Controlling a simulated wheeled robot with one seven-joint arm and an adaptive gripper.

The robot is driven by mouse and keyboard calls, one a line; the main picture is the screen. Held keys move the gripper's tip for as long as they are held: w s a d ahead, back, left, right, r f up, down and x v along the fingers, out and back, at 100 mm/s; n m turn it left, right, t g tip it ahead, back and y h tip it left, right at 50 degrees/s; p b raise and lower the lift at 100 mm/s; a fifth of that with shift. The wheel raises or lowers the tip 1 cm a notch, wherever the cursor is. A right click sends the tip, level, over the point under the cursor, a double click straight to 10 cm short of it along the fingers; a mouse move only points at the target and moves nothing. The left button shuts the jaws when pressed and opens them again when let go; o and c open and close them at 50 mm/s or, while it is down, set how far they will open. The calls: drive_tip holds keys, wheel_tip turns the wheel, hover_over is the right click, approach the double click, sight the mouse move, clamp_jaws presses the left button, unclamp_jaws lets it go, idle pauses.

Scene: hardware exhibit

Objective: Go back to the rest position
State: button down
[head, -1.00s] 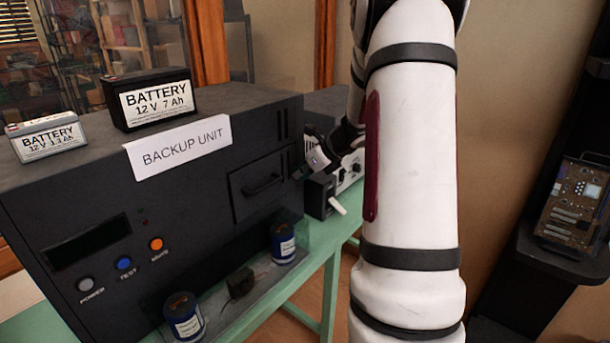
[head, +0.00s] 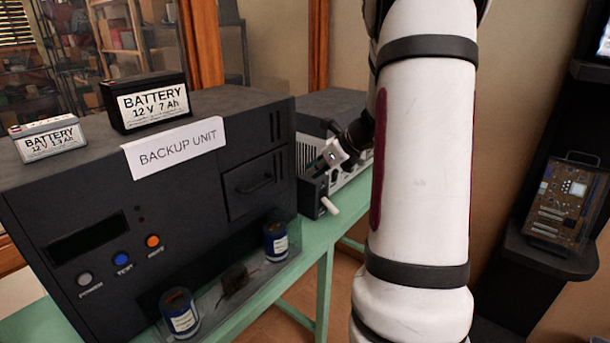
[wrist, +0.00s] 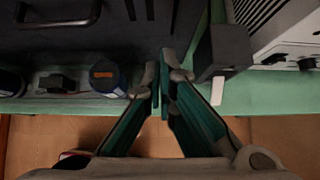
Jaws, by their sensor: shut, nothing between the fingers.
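My gripper (wrist: 161,78) shows in the wrist view with its two fingers shut together and nothing between them. It is over the gap between the backup unit and a small black box with a white lever. In the head view my white arm stands upright right of centre, and the fingers cannot be made out. The backup unit (head: 80,195) is a large black cabinet with a white label, a handled drawer and several buttons. The small black box (head: 312,196) stands right of it; it also shows in the wrist view (wrist: 222,50).
Two batteries, one black (head: 150,101) and one grey (head: 48,139), stand on the backup unit. Blue cylinders (head: 276,242) sit at its lower front. A grey device (head: 308,150) stands behind the black box on the green table (head: 325,235). A circuit board (head: 566,203) rests on a dark shelf at right.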

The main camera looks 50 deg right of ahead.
drive_tip(key=shift+v, duration=2.5)
drive_tip(key=shift+a, duration=0.1)
